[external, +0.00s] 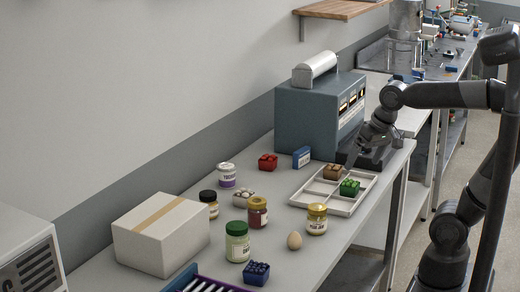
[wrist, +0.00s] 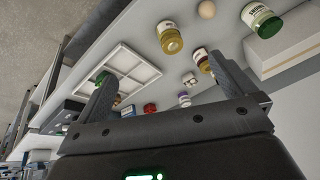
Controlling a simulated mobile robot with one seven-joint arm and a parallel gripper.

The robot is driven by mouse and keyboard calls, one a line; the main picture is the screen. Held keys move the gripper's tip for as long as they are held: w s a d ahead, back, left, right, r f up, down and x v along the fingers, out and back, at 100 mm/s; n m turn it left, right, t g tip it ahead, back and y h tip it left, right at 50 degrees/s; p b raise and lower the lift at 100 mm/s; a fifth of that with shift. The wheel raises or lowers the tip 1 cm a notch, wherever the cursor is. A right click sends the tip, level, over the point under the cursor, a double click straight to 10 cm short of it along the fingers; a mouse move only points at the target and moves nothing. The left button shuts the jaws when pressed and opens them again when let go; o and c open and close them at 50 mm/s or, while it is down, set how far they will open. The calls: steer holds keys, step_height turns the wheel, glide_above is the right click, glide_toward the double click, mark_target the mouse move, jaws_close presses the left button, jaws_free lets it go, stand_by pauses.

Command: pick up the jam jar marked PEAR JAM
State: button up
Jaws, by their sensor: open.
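Several jars stand on the grey bench, and I cannot read PEAR JAM for certain on any. A green-lidded jar with pale green contents (external: 237,243) stands at the front; it also shows in the wrist view (wrist: 262,20). A gold-lidded yellow jar (external: 317,219) stands right of it, also in the wrist view (wrist: 170,38). A dark red jar with a yellowish lid (external: 257,212) stands between and behind them. A dark-lidded jar (external: 209,204) and a white jar with a purple label (external: 227,175) stand farther back. My gripper (wrist: 170,82) is open and empty, beyond the tray, away from the jars.
A white divided tray (external: 337,206) holds a brown and a green block. A cardboard box (external: 161,237) stands left; a grey-blue machine (external: 310,115) stands behind.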

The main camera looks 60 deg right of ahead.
steer(key=s+f+n, duration=0.1)
steer(key=s+n, duration=0.1)
steer(key=s+f+n+t, duration=0.1)
steer(key=s+f+n, duration=0.1)
steer(key=shift+s+a+f+n, duration=0.1)
steer(key=shift+n, duration=0.3)
steer(key=c, duration=0.4)
